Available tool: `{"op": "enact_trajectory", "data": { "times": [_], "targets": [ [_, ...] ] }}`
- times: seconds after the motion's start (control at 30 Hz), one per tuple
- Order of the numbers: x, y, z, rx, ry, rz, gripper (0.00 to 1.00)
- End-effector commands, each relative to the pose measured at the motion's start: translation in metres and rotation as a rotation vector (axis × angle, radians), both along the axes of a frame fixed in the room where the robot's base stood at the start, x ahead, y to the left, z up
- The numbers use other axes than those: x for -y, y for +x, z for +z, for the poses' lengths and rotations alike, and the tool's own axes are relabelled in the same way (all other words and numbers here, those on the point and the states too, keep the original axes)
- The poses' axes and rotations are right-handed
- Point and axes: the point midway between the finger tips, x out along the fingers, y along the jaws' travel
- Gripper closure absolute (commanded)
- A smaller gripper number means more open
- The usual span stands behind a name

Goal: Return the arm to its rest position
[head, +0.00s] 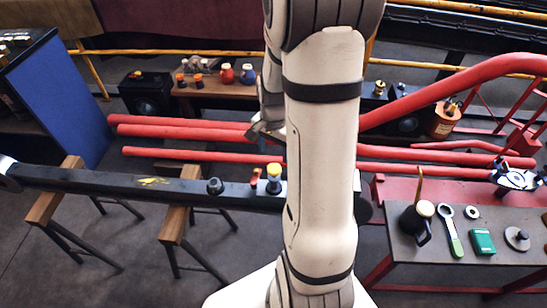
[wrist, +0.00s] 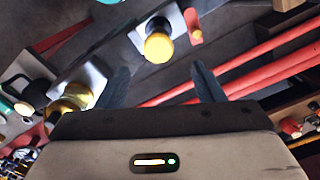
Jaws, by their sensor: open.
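My white arm rises through the middle of the head view and hides what lies behind it. My gripper (wrist: 162,82) shows in the wrist view with its two dark fingers well apart and nothing between them. In the head view only part of the gripper (head: 262,133) shows, left of my arm and above the red pipes; the rest is hidden. A yellow-topped fitting (head: 273,178) stands on the dark beam (head: 110,182), below the gripper in the picture. The fitting also appears beyond the fingers in the wrist view (wrist: 158,47).
Wooden-topped trestles (head: 175,222) support the beam. A small red piece (head: 255,177) is beside the yellow-topped fitting. Red pipes (head: 190,132) run behind. A grey bench (head: 460,265) at right carries a dark jug, a wrench and a green box (head: 482,241).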

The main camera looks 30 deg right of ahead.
Motion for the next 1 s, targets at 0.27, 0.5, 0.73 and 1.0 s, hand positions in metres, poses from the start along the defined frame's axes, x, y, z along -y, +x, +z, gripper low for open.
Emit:
{"op": "enact_trajectory", "data": {
  "times": [0.27,0.5,0.73,1.0],
  "targets": [
    [0.0,0.0,0.014,0.0,0.0,0.0,0.39],
    [0.0,0.0,0.014,0.0,0.0,0.0,0.39],
    [0.0,0.0,0.014,0.0,0.0,0.0,0.39],
    [-0.049,-0.025,0.079,0.076,-0.033,0.327,0.39]
  ]
}}
